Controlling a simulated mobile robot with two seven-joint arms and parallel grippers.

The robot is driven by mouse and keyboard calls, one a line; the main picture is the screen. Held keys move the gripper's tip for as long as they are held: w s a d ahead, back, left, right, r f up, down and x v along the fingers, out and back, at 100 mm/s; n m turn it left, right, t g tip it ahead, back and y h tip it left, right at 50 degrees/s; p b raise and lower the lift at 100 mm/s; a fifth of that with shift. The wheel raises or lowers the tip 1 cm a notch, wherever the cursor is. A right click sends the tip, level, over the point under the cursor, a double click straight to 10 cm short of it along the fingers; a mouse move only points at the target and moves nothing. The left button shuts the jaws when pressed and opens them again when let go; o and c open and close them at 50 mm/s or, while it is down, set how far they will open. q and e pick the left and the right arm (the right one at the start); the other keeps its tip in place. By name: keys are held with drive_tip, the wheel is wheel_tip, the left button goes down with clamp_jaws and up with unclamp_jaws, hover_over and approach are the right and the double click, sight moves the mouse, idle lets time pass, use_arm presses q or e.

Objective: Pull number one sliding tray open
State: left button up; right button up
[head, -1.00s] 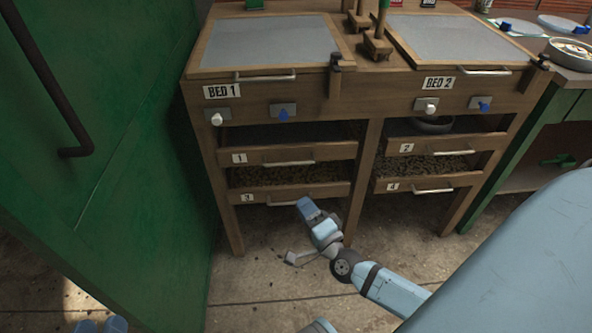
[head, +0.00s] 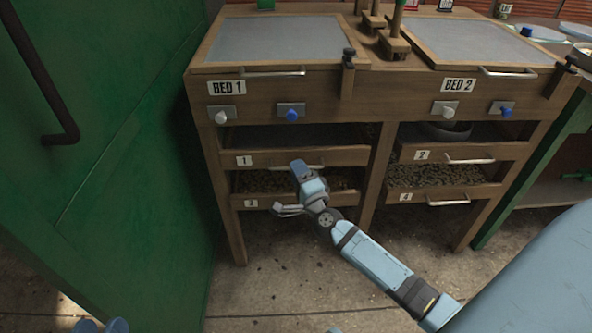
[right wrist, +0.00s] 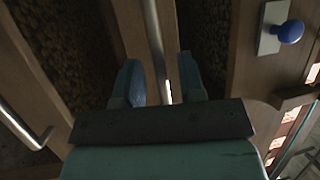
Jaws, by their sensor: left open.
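The number one tray (head: 262,157) is the upper wooden tray under Bed 1, labelled 1. Its front sits level with the frame. Its silver bar handle (head: 280,168) is partly hidden behind my right gripper (head: 300,168). In the right wrist view, the handle (right wrist: 155,40) runs between the two blue fingers of my right gripper (right wrist: 160,85). The fingers are apart, with a gap around the bar.
Tray three (head: 330,197) is directly below, with its own handle (right wrist: 28,128). Trays two (head: 420,153) and four (head: 420,199) are under Bed 2. White and blue knobs (head: 291,113) sit above. A green wall (head: 120,150) stands close on the left. The floor in front is clear.

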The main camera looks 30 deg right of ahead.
drive_tip(key=shift+x, duration=0.75)
clamp_jaws()
use_arm(q)
drive_tip(key=shift+r, duration=0.1)
